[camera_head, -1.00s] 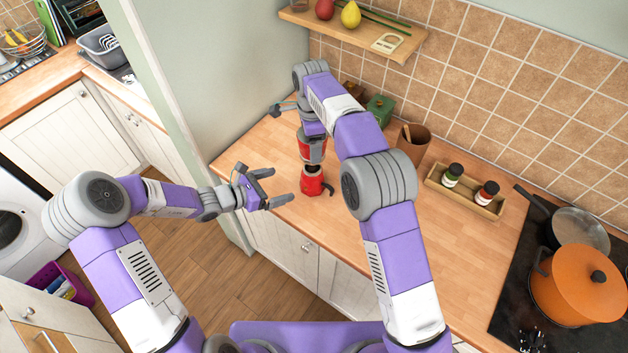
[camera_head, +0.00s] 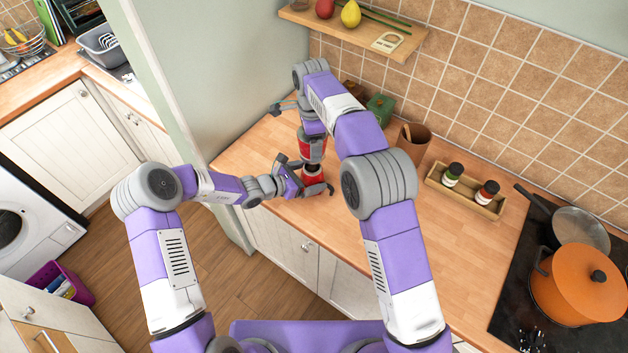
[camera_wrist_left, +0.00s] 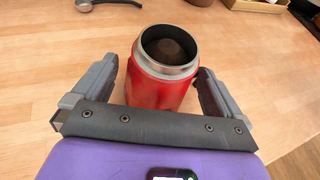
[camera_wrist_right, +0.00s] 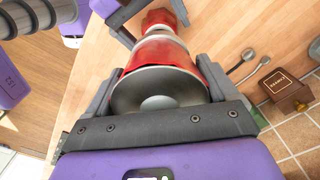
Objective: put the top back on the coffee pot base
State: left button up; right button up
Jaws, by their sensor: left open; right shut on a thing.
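The coffee pot base (camera_head: 312,179) is red with a metal rim and stands upright on the wooden counter. The left wrist view shows its open mouth, with the base (camera_wrist_left: 158,92) between the fingers of my left gripper (camera_wrist_left: 155,80), which is open around it. In the head view my left gripper (camera_head: 307,182) is low beside the base. My right gripper (camera_wrist_right: 160,92) is shut on the red and grey coffee pot top (camera_wrist_right: 165,58). In the head view the top (camera_head: 312,150) is above the base, partly hidden by my right arm.
A brown pot (camera_head: 413,143), a green canister (camera_head: 380,109) and a tray (camera_head: 462,203) with two jars stand behind and to the right. The hob with an orange pot (camera_head: 578,288) is far right. A shelf (camera_head: 352,32) hangs above. Counter right of the base is clear.

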pick_arm(q)
jog(key=c, duration=1.5)
jog(key=shift+c, duration=0.3)
pick_arm(e)
jog(key=shift+f, duration=2.5)
jog(key=shift+f, duration=0.1)
jog(key=shift+f, duration=0.8)
jog(key=shift+f, duration=0.55)
